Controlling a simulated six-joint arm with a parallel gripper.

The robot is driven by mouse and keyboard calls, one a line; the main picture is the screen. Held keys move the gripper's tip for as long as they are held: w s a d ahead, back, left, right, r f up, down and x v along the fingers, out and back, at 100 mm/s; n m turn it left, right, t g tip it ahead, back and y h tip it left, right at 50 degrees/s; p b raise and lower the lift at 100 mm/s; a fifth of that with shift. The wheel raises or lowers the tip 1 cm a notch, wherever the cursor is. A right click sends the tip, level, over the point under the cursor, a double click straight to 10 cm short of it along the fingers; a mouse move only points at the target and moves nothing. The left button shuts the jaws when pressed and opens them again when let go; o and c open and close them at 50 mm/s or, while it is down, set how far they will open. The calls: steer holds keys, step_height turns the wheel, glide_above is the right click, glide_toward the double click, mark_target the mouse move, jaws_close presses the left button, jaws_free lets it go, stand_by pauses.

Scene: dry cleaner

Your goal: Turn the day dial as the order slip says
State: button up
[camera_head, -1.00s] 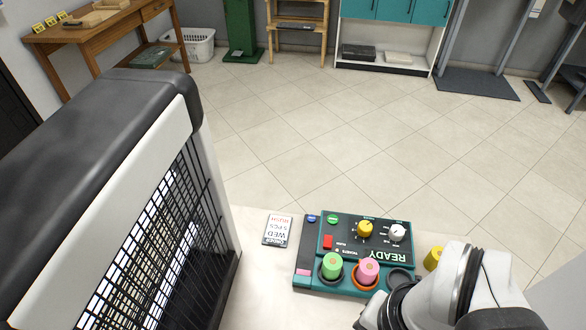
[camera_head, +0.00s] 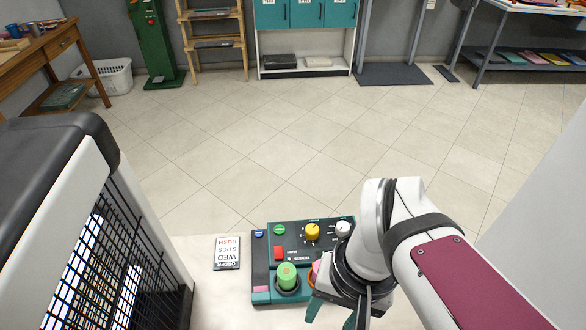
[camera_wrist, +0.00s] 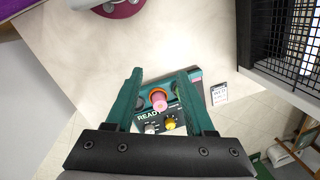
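The order slip (camera_head: 227,252) lies flat left of the control panel (camera_head: 263,270); its upside-down print reads WED, 5 PCS and RUSH. The teal and black panel carries a yellow knob (camera_head: 312,231) and a white knob (camera_head: 343,228); their small labels are too blurred to read. Both knobs, yellow (camera_wrist: 169,123) and white (camera_wrist: 150,129), also show in the wrist view. My gripper (camera_head: 332,312) is over the panel's near right part, its fingers apart and empty. In the wrist view, the panel shows between and beyond the open fingers (camera_wrist: 159,73).
A green peg (camera_head: 287,275) and a pink peg (camera_wrist: 158,99) stand up from the panel near my fingers. A red switch (camera_head: 279,253) is beside the yellow knob. A black wire-sided bin (camera_head: 100,270) stands left of the slip.

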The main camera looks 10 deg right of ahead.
steer(key=shift+o, duration=1.1)
steer(key=w+d+n, duration=0.1)
steer(key=w+d, duration=0.1)
steer(key=w, duration=0.5)
steer(key=w+d+r+n+h, duration=0.1)
steer(key=w+d+n, duration=0.1)
steer(key=w, duration=0.5)
steer(key=shift+w+r, duration=0.3)
steer(key=shift+w, duration=0.05)
steer(key=n+h, duration=0.1)
steer(key=n, duration=0.3)
glide_above(343, 225)
step_height(343, 225, down, 4)
step_height(343, 225, down, 14)
steer(key=shift+s+f, duration=0.1)
steer(key=shift+f, duration=0.75)
jaws_close()
